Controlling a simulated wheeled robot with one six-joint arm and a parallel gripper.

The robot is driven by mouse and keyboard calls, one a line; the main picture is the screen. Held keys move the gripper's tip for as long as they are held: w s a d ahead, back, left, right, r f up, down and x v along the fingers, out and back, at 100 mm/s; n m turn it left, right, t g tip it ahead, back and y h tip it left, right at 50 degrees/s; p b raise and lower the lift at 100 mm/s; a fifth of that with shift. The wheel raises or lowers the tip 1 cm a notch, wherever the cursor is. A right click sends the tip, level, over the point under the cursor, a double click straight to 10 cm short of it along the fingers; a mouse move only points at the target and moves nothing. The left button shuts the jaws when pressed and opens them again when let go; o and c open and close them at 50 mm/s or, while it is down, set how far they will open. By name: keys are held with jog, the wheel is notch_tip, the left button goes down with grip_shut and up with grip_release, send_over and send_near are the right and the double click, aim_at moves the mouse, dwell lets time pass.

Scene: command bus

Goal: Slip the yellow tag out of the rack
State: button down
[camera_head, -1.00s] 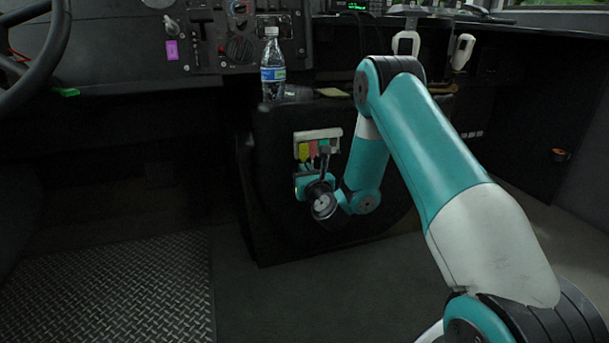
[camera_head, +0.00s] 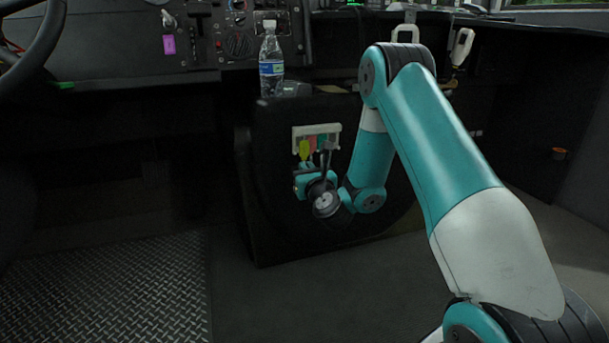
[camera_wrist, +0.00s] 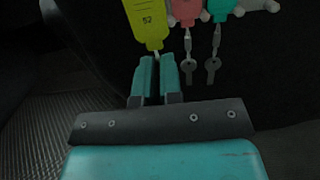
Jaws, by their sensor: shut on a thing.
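The yellow tag (camera_wrist: 147,20), marked 52, is at the top of the wrist view, with its upper end out of frame. It also shows in the head view (camera_head: 304,149), slightly tilted, at the left of the pale rack (camera_head: 316,130). My gripper (camera_wrist: 157,62) is just below the tag, its two fingers shut on what hangs from the tag's lower end; the fingers mostly hide that part. I cannot tell whether the tag's top is still on its peg. The rack's pegs (camera_wrist: 262,6) show at the top right of the wrist view.
A red tag (camera_wrist: 186,11) and a teal tag (camera_wrist: 221,8) hang close to the right, each with a key below. A water bottle (camera_head: 271,62) stands on the console above the rack. The floor on the left is clear.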

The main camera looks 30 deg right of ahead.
jog(key=b+v, duration=0.5)
jog(key=b, duration=0.1)
jog(key=shift+r, duration=0.1)
dwell(0.3)
